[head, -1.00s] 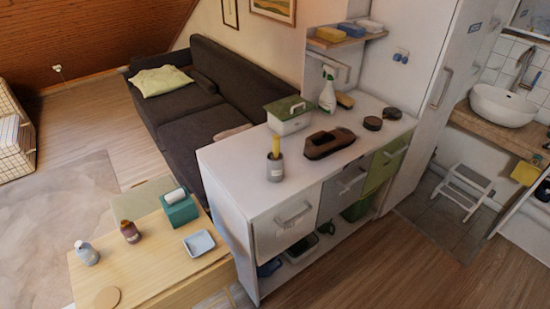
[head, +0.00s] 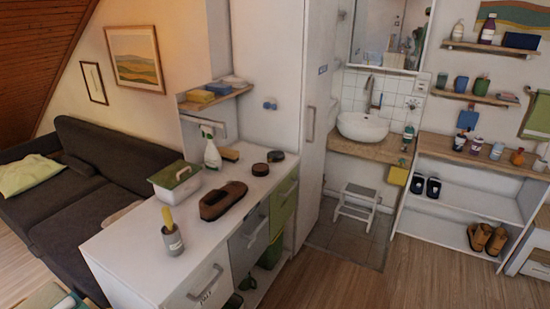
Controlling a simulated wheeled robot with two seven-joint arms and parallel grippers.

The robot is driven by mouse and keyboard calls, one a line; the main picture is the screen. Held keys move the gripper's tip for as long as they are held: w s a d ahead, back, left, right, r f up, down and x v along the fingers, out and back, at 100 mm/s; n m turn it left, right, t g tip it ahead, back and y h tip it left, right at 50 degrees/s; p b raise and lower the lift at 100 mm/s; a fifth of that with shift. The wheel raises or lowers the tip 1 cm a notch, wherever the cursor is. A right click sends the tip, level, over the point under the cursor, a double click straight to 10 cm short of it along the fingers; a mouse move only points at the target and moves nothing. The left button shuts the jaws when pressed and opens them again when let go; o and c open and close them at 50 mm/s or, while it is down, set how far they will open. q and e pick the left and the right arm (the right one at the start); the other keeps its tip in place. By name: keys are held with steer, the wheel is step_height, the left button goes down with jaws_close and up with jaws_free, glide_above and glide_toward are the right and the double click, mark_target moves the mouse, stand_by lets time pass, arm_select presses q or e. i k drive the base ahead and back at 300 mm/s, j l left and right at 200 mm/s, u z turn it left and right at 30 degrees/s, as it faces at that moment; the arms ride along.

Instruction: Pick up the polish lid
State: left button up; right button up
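Two small dark round pieces lie on the right part of the white cabinet top (head: 140,256). The farther one (head: 276,156) looks blackish, and the nearer one (head: 260,169) is dark brown. They are apart from each other. One of them may be the polish lid, but at this size I cannot tell which is lid and which is tin. A brown shoe-shaped item (head: 223,200) lies just left of them. Neither of my grippers is in view.
On the cabinet top are a green-lidded white box (head: 175,184), a spray bottle (head: 211,150), a brush (head: 229,154) and a grey cup with a yellow handle (head: 172,238). A tall white cupboard (head: 312,110) stands right of it. The wooden floor at lower right (head: 400,270) is clear.

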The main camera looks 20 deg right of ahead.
mark_target(274, 156)
steer(key=i+l+u, duration=0.1)
steer(key=l, duration=0.3)
steer(key=i+l+u, duration=0.1)
steer(key=l, duration=0.3)
steer(key=i+l+u, duration=0.15)
steer(key=l, duration=0.25)
steer(key=i+l+u, duration=0.1)
steer(key=l, duration=0.3)
